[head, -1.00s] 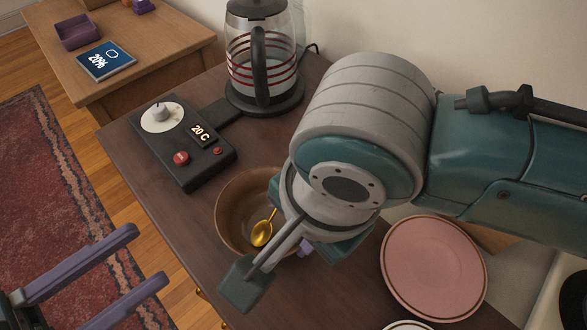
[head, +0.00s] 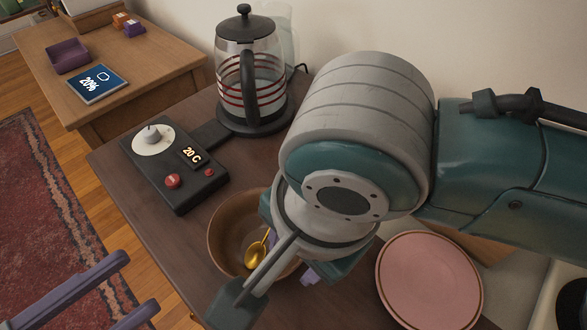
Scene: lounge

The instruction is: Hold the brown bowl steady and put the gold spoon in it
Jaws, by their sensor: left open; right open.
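The brown bowl (head: 221,226) stands upright on the dark wooden counter. The gold spoon (head: 257,254) lies inside it, its handle pointing up to the right toward my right wrist. My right arm reaches over the bowl's right side and hides that part of it. My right gripper (head: 310,273) is mostly hidden behind its wrist; a purple piece shows at the bowl's right edge. It is open, and I cannot tell whether it touches the bowl. My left gripper (head: 137,283), with two purple fingers spread apart, is open and empty at the lower left, apart from the bowl.
A glass kettle (head: 248,90) stands behind the bowl, beside a black control box (head: 172,165) reading 20 C. A pink plate (head: 430,280) lies right of the bowl. A wooden side table (head: 140,60) holds a purple tray (head: 68,56) and a blue panel (head: 101,84).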

